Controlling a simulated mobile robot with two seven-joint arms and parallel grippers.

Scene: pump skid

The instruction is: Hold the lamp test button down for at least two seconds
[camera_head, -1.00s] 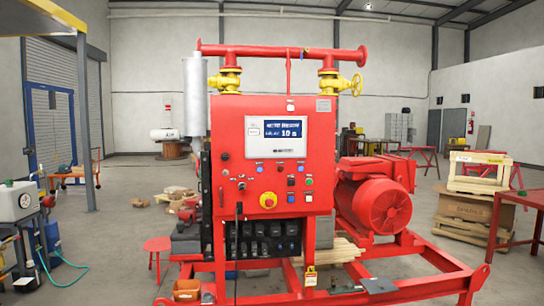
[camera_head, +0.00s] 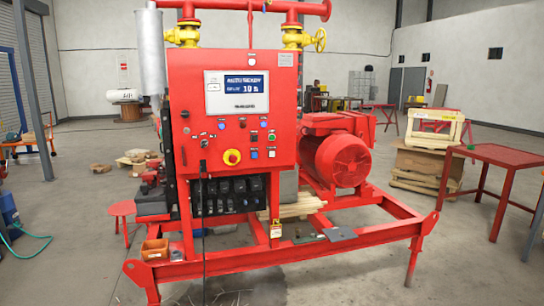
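The red control panel (camera_head: 284,110) stands upright on the pump skid in the middle of the head view. Its screen (camera_head: 237,93) is lit blue and white at the top. The labels are too small to read, so I cannot tell which is the lamp test button. Neither gripper shows.
A red motor (camera_head: 342,160) is right of the panel. A red table (camera_head: 503,156) stands at the right. The floor in front is clear.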

